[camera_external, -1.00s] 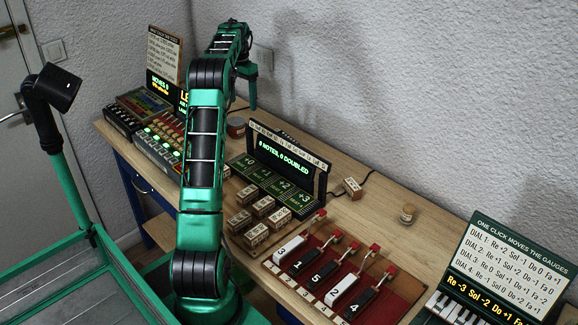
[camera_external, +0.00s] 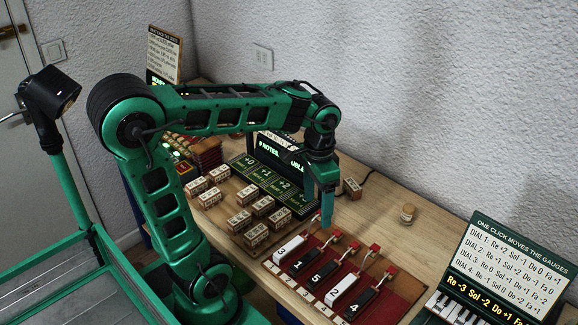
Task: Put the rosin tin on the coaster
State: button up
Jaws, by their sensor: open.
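No rosin tin or coaster can be told for certain. A round reddish-brown tin seen earlier near the wall is now hidden behind my arm. My gripper (camera_external: 319,208) is open, fingers pointing down, in front of the dark display's right end and above the back of the key board. Nothing shows between its fingers.
A red board with numbered black and white keys (camera_external: 325,276) lies on the bench (camera_external: 432,232). Several wooden blocks (camera_external: 256,234) sit left of it. The lit display (camera_external: 268,143) and a single block (camera_external: 352,188) stand behind. A green sign (camera_external: 512,262) stands at right.

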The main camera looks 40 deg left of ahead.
jog(key=s+d+f, duration=0.1)
jog(key=s+f, duration=0.2)
jog(key=s, duration=0.4)
jog(key=s+d+f+m, duration=0.1)
jog(key=s+f, duration=0.2)
jog(key=s, duration=0.4)
jog(key=shift+s+d+m+y, duration=0.3)
jog(key=shift+s, duration=0.1)
jog(key=shift+f, duration=0.1)
